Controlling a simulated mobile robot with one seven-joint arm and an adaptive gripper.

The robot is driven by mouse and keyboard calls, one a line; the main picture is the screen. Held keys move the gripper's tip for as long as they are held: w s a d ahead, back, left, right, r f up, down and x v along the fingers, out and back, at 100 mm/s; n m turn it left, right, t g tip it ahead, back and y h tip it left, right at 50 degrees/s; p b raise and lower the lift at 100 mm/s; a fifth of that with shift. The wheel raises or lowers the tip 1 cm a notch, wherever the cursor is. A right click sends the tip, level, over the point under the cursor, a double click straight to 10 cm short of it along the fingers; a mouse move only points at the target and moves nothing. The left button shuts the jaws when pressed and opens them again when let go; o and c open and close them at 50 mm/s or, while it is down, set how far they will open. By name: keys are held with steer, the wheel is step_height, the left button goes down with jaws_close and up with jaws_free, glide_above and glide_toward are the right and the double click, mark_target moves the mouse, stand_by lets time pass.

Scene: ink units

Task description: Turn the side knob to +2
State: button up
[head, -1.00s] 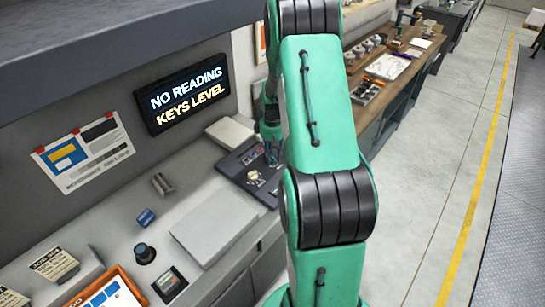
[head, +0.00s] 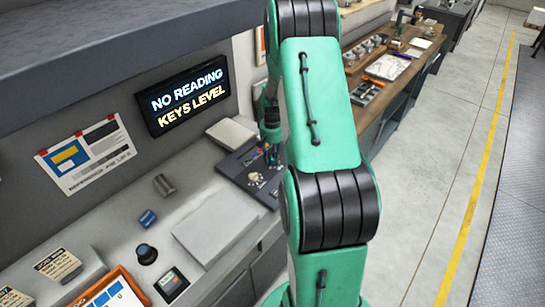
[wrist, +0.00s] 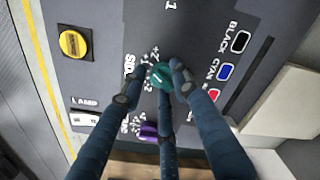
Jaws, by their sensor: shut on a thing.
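The teal side knob (wrist: 160,76) shows in the wrist view beside the printed word SIDE, on a dark panel (wrist: 195,22). A scale with +2 is printed around it, partly covered by my fingers. The knob has a pale pointer mark, but I cannot tell which number it meets. My gripper (wrist: 158,84) is shut on the knob, its fingers around it. In the head view my gripper (head: 271,152) is over the far end of the dark panel (head: 236,168), partly behind my arm; the side knob cannot be made out there.
A purple knob (wrist: 148,131) is close to my fingers. A wall display (head: 186,95) reads NO READING, KEYS LEVEL. A grey flat slab (head: 215,224) lies nearer.

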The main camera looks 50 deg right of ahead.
mark_target(271, 159)
steer(key=m, duration=0.2)
steer(key=a+m, duration=0.1)
steer(key=shift+s+f+m, duration=0.2)
steer(key=shift+f+m, duration=0.1)
steer(key=shift+f, duration=0.05)
stand_by(0.3)
steer(key=o, duration=1)
steer(key=shift+o, duration=0.4)
steer(key=shift+r, duration=0.1)
steer(key=shift+w+d+r+p, duration=0.15)
steer(key=shift+p, duration=0.15)
steer(key=shift+d+r, duration=0.15)
steer(key=shift+w+r, duration=0.1)
steer(key=shift+r, duration=0.5)
step_height(271, 159, up, 10)
steer(key=shift+r, duration=0.2)
